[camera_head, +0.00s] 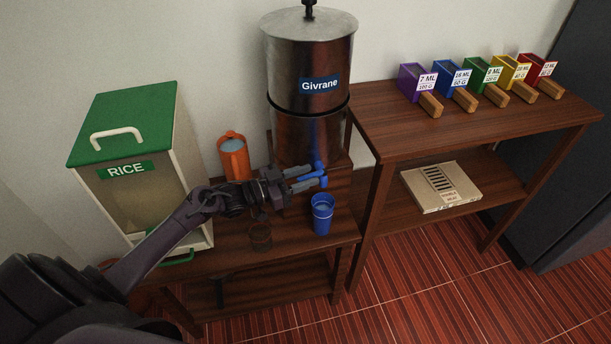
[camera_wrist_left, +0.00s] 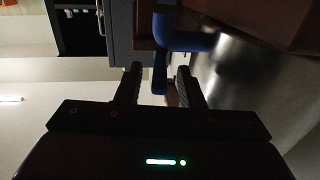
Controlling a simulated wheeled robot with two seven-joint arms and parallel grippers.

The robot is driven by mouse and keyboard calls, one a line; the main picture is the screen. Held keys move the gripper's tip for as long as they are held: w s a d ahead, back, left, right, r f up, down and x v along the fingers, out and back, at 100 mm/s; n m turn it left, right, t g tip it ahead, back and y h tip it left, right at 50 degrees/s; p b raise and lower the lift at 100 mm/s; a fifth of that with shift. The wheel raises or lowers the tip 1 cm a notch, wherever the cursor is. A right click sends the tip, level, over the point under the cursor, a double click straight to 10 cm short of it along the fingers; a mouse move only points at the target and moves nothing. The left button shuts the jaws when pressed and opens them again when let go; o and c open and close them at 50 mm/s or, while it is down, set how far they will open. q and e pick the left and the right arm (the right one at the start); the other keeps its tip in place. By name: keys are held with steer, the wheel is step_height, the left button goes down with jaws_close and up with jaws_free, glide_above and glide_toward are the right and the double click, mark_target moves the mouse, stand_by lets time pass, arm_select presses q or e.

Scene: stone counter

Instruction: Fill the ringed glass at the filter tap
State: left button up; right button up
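The filter is a tall metal tank (camera_head: 310,75) labelled Givrane, with a blue tap (camera_head: 319,166) low on its front. A blue glass (camera_head: 322,216) stands upright on the low table below the tap; a pale surface shows inside, but its fill level is unclear. A dark see-through glass (camera_head: 260,238) stands to its left. I cannot make out a ring on either. My left gripper (camera_head: 313,178) is at the tap, fingers apart. In the left wrist view the fingers (camera_wrist_left: 160,70) are either side of a narrow blue tap part (camera_wrist_left: 160,82), with gaps visible. My right gripper is out of view.
An orange jug (camera_head: 233,158) stands behind my left forearm. A green-lidded rice bin (camera_head: 140,165) is at the left. Several coloured, labelled scoops (camera_head: 483,74) line the right table (camera_head: 400,130). A flat box (camera_head: 441,187) lies on its lower shelf.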

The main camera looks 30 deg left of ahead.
arm_select(q)
steer(key=v, duration=0.7)
steer(key=shift+b, duration=0.4)
steer(key=shift+s+a, duration=0.15)
